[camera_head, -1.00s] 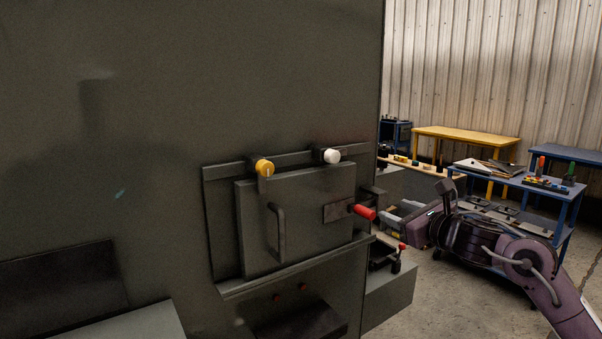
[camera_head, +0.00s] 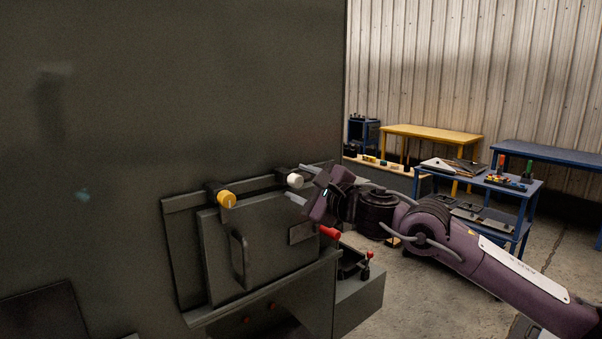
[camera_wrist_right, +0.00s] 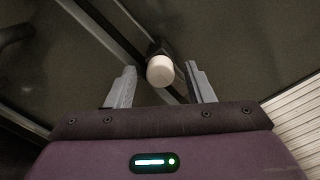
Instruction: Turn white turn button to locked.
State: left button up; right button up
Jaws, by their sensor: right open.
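The white turn button (camera_head: 295,180) sits on the upper rail of the grey enclosure's door frame, right of the yellow turn button (camera_head: 227,199). In the right wrist view the white button (camera_wrist_right: 160,70) shows just beyond and between the two fingertips. My right gripper (camera_head: 300,183) is open, with a finger on each side of the button's line; it also shows in the right wrist view (camera_wrist_right: 162,75). I cannot tell whether either finger touches the button. My left gripper is not in view.
The door (camera_head: 262,245) has a dark handle (camera_head: 238,258) and a red-tipped lever (camera_head: 329,232) below my right gripper. A grey ledge with a red-knobbed clamp (camera_head: 368,256) juts out at lower right. A yellow table (camera_head: 432,134) and blue tables (camera_head: 548,155) stand farther back.

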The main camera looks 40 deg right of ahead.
jog(key=shift+w, duration=0.25)
jog(key=shift+w, duration=0.1)
jog(key=shift+c, duration=0.3)
jog(key=c, duration=0.9)
jog(key=shift+c, duration=0.2)
